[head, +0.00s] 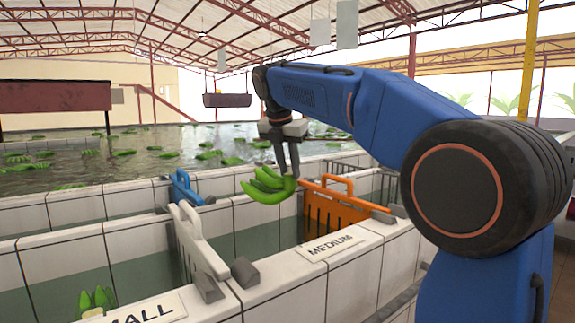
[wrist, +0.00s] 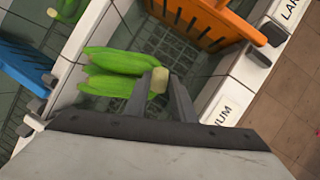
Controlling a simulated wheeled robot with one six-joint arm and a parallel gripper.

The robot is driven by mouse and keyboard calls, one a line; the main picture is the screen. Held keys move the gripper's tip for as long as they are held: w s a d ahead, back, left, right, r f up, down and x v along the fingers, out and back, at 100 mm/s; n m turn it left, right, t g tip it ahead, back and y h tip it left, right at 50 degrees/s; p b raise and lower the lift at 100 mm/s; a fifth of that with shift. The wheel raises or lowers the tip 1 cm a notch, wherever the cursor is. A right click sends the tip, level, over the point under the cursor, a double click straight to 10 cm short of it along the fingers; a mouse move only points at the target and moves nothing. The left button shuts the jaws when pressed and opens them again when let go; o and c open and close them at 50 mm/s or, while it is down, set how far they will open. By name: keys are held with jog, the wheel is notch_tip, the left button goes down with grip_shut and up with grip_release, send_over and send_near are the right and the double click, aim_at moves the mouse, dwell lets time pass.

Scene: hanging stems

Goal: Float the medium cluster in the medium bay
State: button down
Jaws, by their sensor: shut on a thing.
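A green banana cluster (head: 266,187) hangs in my gripper (head: 291,172) above the walls of the tiled bays. In the wrist view the fingertips (wrist: 163,88) are shut on the pale crown of the cluster (wrist: 112,68), and its fingers point left. The medium bay (head: 258,242) holds dark water between a white divider and an orange one, behind the MEDIUM sign (head: 332,247). In the wrist view the cluster is over water with a mesh grid (wrist: 170,48) below. Its exact height above the water is hard to tell.
The orange divider (head: 335,212) stands right of the cluster, the white divider (head: 197,240) left. A blue divider (head: 183,188) is farther back. Another cluster (head: 96,302) is in the bay by the SMALL sign (head: 145,310). Several clusters float in the big pool behind.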

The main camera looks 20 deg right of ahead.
notch_tip(320, 180, down, 24)
jog(key=shift+f, duration=0.15)
dwell(1.9)
jog(key=shift+f, duration=1.05)
dwell(1.0)
jog(key=c, duration=1.4)
grip_release()
jog(key=shift+c, duration=0.2)
jog(key=shift+s, duration=0.1)
jog(key=w+d+r+v, duration=0.1)
jog(key=w+d+v, duration=0.1)
jog(key=v, duration=1.4)
jog(key=w+d+r+v, duration=0.1)
jog(key=w+d+v, duration=0.1)
jog(key=v, duration=1.5)
jog(key=shift+w+r, duration=0.25)
jog(key=shift+r, duration=0.3)
